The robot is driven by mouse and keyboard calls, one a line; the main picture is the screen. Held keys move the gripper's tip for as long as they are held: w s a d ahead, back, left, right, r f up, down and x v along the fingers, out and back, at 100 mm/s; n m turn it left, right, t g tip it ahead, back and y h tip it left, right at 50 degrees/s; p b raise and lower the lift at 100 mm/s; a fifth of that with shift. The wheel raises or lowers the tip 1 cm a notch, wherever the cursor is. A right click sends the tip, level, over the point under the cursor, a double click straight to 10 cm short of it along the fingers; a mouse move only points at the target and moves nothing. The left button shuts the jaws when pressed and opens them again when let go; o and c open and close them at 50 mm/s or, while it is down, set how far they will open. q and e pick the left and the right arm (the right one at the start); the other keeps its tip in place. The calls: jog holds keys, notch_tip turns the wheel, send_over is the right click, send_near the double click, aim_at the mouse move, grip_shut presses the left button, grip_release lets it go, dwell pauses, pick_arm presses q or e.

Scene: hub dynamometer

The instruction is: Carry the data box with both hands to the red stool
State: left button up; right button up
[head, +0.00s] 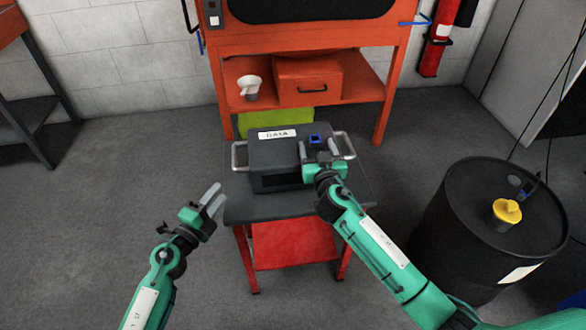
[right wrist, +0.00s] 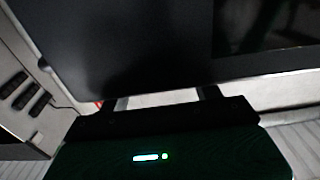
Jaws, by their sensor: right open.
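The data box (head: 262,147), dark grey with a white "DATA" label, sits upright on the dark top of a small red-legged stool (head: 246,208). It has a metal handle on its left (head: 239,156) and one on its right (head: 346,146). My right gripper (head: 319,148) is open over the box's right part, just left of the right handle; I cannot tell whether it touches. A dark surface, likely the box, fills much of the right wrist view (right wrist: 130,45). My left gripper (head: 214,194) is open and empty, apart from the box, to its lower left.
A black drum (head: 470,220) with a yellow cap stands at right. A dark shelf unit (head: 35,110) is at left. Floor at left is clear.

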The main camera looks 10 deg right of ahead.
jog(key=s, duration=1.1)
jog(key=shift+s, duration=0.2)
jog(key=shift+d, duration=0.1)
